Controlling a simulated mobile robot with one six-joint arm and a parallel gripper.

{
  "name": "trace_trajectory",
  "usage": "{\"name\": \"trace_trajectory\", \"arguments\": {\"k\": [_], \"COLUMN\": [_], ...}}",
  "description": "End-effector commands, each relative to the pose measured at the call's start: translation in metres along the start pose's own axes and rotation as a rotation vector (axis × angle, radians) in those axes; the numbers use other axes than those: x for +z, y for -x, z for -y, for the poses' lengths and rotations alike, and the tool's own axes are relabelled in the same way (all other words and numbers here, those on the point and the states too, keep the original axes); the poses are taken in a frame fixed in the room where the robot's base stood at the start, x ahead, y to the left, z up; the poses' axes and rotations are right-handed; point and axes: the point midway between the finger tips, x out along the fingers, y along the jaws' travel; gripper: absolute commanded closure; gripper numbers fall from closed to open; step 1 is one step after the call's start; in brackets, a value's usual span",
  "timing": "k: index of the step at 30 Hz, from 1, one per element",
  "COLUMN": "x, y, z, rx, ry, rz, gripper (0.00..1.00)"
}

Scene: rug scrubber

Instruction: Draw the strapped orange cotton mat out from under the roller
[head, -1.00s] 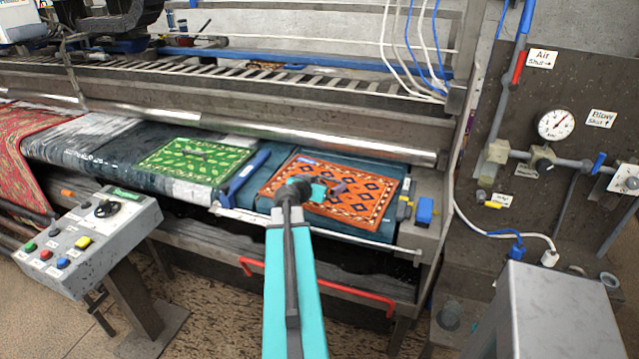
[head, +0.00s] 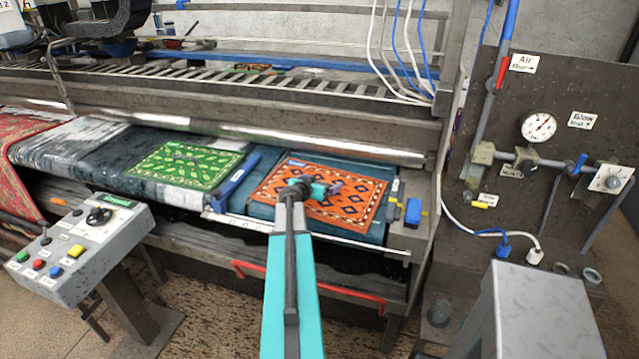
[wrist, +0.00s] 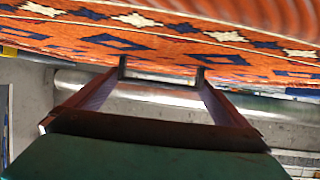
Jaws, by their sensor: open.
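The orange mat (head: 350,212) with dark blue diamonds lies flat on the dark blue bed of the machine, right of centre in the head view. In the wrist view the orange mat (wrist: 180,38) fills the top of the picture. The steel roller (head: 300,143) runs along the bed just behind the mat; it also shows in the wrist view (wrist: 165,92). A strap cannot be made out clearly.
A green patterned mat (head: 186,163) lies to the left, with a blue-handled bar (head: 235,182) between the two mats. A blue block (head: 413,212) sits right of the orange mat. A red rail (head: 305,287) runs along the front; a control box (head: 80,245) stands front left.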

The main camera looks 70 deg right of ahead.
Motion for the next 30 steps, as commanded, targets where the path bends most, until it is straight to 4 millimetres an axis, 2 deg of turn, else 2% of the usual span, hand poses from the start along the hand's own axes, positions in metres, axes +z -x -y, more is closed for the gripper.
{"name": "trace_trajectory", "arguments": {"k": [8, 11, 16, 23, 30], "x": [0.0, 0.0, 0.0, 0.001, 0.006], "y": [-0.001, -0.001, -0.001, 0.001, 0.012], "z": [-0.001, -0.001, -0.001, -0.002, -0.003], "rx": [0.001, 0.001, 0.002, 0.002, 0.002], "ry": [-0.001, -0.001, -0.001, -0.001, -0.001], "rz": [0.0, 0.0, 0.0, 0.0, -0.001], "gripper": [0.0, 0.14, 0.42, 0.42, 0.42]}}
